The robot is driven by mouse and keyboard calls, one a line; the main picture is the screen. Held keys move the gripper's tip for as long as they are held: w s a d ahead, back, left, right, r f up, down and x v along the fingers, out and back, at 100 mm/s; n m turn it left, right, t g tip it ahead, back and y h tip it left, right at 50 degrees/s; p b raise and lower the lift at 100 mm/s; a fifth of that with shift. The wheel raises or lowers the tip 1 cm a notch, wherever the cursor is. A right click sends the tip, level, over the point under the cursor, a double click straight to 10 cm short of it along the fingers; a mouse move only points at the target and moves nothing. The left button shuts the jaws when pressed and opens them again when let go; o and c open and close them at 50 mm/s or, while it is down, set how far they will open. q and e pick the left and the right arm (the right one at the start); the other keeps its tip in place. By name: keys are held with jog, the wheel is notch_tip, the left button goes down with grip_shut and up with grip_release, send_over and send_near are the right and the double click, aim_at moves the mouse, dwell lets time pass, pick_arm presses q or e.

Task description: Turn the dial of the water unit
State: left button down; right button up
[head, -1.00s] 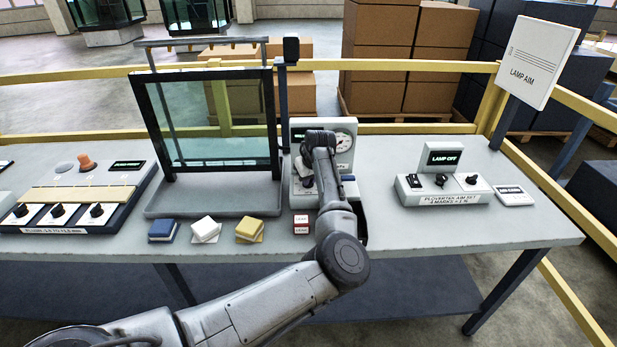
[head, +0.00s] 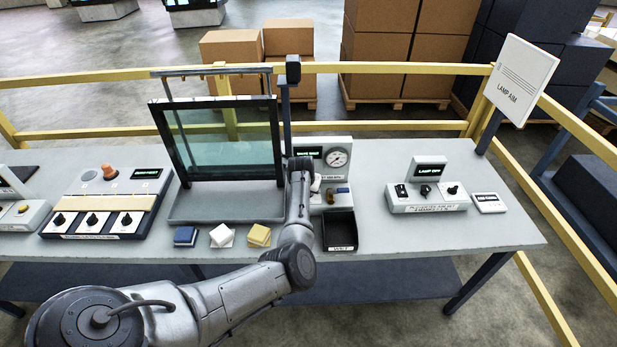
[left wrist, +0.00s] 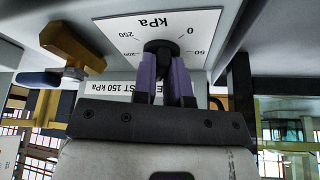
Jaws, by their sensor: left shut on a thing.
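The water unit (head: 322,146) stands at the back of the table in the head view, with a round white gauge (head: 337,158) and a lit display that seems to read WATER SHUT (head: 307,153). My left arm covers its left part. In the left wrist view my left gripper (left wrist: 167,62) has its purple fingers shut around a small black dial (left wrist: 159,46). A white kPa scale plate (left wrist: 195,30), seen upside down, lies behind the dial. A brass lever (left wrist: 72,47) with a blue end sits beside it. My right gripper is not in view.
A black open tray (head: 340,231) stands in front of the unit. A glass panel in a dark frame (head: 222,140) stands to the left, with blue, white and yellow blocks before it. The lamp unit (head: 427,198) is to the right, with clear table between.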

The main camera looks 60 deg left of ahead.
pick_arm(q)
jog(key=m+p, duration=0.3)
jog(key=shift+s+a+r+t+h, duration=0.1)
jog(key=shift+a+r+t+h, duration=0.05)
jog(key=shift+r+t+h, duration=0.2)
jog(key=shift+f+m+h+p, duration=0.15)
jog(key=shift+m+h+p, duration=0.35)
jog(key=shift+m, duration=0.3)
jog(key=shift+f+m+h+p, duration=0.1)
jog(key=shift+m+h+p, duration=0.2)
jog(key=shift+m, duration=0.6)
jog(key=m+h, duration=0.1)
jog(key=m, duration=0.1)
jog(key=shift+a+f+m, duration=0.1)
jog(key=shift+m, duration=0.2)
jog(key=shift+m+h+b, duration=0.65)
jog(key=shift+m+b, duration=0.25)
jog(key=shift+m, duration=0.8)
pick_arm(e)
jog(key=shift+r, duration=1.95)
pick_arm(q)
jog(key=c, duration=1.2)
grip_release()
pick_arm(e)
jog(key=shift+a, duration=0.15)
pick_arm(q)
jog(key=shift+o, duration=0.2)
